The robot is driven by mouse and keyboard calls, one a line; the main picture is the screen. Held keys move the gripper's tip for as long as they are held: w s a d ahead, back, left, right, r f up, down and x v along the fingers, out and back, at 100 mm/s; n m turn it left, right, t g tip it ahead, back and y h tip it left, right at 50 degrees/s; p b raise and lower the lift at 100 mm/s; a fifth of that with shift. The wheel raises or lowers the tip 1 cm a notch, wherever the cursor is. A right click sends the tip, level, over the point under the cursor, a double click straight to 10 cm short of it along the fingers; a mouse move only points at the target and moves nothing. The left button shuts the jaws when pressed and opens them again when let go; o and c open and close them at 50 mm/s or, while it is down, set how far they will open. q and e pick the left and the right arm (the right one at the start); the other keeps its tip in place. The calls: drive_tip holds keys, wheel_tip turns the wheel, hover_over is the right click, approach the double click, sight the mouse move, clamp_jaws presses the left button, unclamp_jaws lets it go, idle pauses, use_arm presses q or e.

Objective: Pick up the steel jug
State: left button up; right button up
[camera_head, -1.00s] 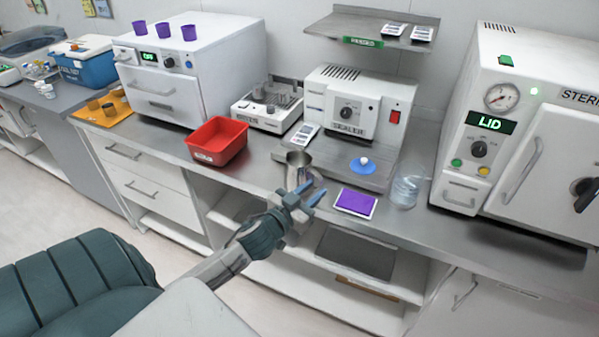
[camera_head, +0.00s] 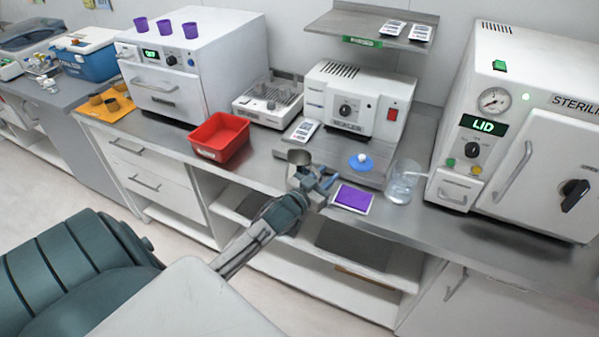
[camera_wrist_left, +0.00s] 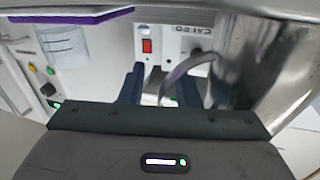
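The steel jug (camera_head: 299,158) stands at the front edge of the steel counter, and its rim shows in the head view. Most of its body is hidden behind my left gripper (camera_head: 325,181). In the left wrist view the jug's shiny body (camera_wrist_left: 272,65) fills the right side, with its curved handle (camera_wrist_left: 184,68) to the left. The left gripper's dark fingers (camera_wrist_left: 160,88) stand apart, with the handle between or just in front of them. I cannot tell whether they touch it. My right gripper is not in view.
A purple pad (camera_head: 353,198) lies right of the gripper, with a clear beaker (camera_head: 402,182) beyond it. The sealer (camera_head: 352,105) stands behind on a steel base holding a blue disc (camera_head: 361,162). A red bin (camera_head: 219,138) is left. Open shelves (camera_head: 365,245) lie below.

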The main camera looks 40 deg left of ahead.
use_arm(q)
clamp_jaws()
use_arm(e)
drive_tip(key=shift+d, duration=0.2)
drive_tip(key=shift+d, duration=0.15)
use_arm(q)
drive_tip(key=shift+r, duration=0.2)
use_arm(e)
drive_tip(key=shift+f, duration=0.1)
use_arm(q)
drive_tip(key=shift+r+b, duration=0.55)
drive_tip(key=shift+r, duration=0.55)
drive_tip(key=s+d+r+b, duration=0.2)
drive_tip(key=s+d+b, duration=0.2)
drive_tip(key=s+d, duration=0.6)
drive_tip(key=shift+s+d+r, duration=0.2)
drive_tip(key=shift+s+d, duration=0.1)
drive_tip(key=shift+s, duration=0.65)
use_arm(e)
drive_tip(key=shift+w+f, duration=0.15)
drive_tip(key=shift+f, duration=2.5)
